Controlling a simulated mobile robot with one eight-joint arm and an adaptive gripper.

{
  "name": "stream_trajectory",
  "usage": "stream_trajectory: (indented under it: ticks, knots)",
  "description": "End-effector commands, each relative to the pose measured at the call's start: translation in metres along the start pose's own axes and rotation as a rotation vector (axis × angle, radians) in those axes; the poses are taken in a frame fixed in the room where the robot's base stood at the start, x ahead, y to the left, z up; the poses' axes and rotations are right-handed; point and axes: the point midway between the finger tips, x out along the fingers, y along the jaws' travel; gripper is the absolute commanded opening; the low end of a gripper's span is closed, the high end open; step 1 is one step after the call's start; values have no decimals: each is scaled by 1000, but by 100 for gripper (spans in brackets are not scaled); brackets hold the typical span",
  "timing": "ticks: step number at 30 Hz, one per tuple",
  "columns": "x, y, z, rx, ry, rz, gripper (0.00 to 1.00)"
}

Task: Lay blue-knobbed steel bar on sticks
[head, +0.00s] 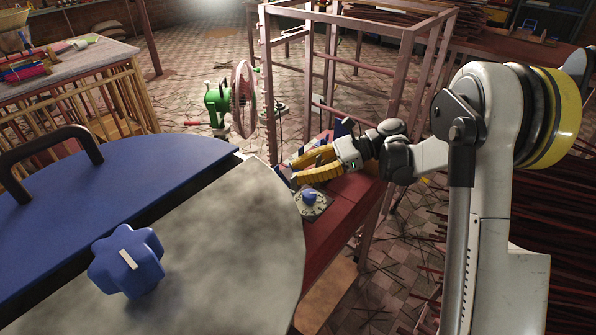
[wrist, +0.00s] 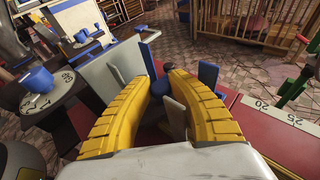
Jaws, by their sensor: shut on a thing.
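My gripper (head: 309,162) has yellow ridged fingers and reaches over the red bench beside the large round machine. In the wrist view its fingertips (wrist: 160,84) close around a blue knob (wrist: 159,88). The steel bar under this knob is mostly hidden by the fingers; grey metal pieces (wrist: 172,116) show close by, but I cannot tell which belong to the bar. I cannot make out whether the bar touches anything below. Dark reddish sticks (head: 390,15) lie in a stack at the back; any sticks beneath the gripper are hidden.
A dial with a blue knob (head: 311,199) sits just in front of the gripper. The big blue-and-steel round lid (head: 225,235) fills the left foreground. A pinkish metal frame (head: 405,75) stands behind my arm. A green device (head: 217,100) stands farther back.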

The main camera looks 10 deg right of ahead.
Motion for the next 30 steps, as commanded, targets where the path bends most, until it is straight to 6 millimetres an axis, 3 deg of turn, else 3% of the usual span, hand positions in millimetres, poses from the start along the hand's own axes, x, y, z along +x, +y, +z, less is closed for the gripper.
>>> stream_trajectory:
  ticks: [20,21,22,30]
  knots:
    - [3,0,-10,0,-2,0,0]
    - [3,0,-9,0,-2,0,34]
    - [3,0,-9,0,-1,0,43]
    - [2,0,-10,0,1,-1,45]
